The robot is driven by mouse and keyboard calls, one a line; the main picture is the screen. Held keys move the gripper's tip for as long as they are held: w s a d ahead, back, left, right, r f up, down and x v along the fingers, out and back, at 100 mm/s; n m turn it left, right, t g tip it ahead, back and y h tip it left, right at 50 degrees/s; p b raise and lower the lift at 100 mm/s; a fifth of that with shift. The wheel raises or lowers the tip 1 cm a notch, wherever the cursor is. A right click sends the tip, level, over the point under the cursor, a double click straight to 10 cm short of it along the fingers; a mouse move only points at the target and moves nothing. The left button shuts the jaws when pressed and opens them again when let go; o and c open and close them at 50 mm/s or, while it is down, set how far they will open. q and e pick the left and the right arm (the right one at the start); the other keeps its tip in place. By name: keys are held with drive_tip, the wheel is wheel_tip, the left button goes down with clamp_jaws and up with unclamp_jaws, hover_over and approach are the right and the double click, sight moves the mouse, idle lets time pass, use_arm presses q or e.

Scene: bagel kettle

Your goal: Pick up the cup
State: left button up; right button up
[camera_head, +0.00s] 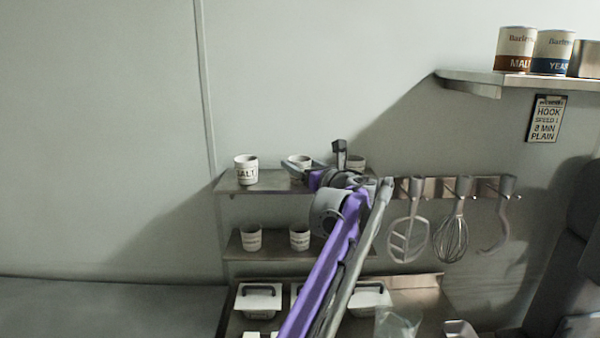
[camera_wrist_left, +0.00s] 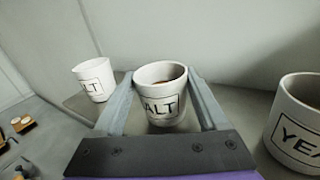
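A white cup (camera_head: 300,159) with dark lettering stands upright in the middle of the upper shelf. In the left wrist view this cup (camera_wrist_left: 163,97) shows "ALT" and has brownish contents. My left gripper (camera_head: 316,161) is open, with one finger on each side of this cup. Narrow gaps show between the fingers (camera_wrist_left: 161,75) and the cup. A SALT cup (camera_head: 246,171) stands to the left, also in the left wrist view (camera_wrist_left: 94,80). A cup marked "YEA" (camera_wrist_left: 298,122) stands to the right, partly behind my gripper in the head view (camera_head: 357,161). My right gripper is out of view.
The upper shelf (camera_head: 228,188) is narrow and against the wall. Two cups (camera_head: 251,238) (camera_head: 299,238) stand on the lower shelf. Lidded containers (camera_head: 260,299) sit below. Utensils (camera_head: 451,238) hang to the right, and tins (camera_head: 515,48) stand on a higher shelf.

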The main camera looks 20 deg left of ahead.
use_arm(q)
drive_tip(key=c, duration=0.9)
drive_tip(key=shift+c, duration=0.4)
drive_tip(key=shift+r, duration=0.1)
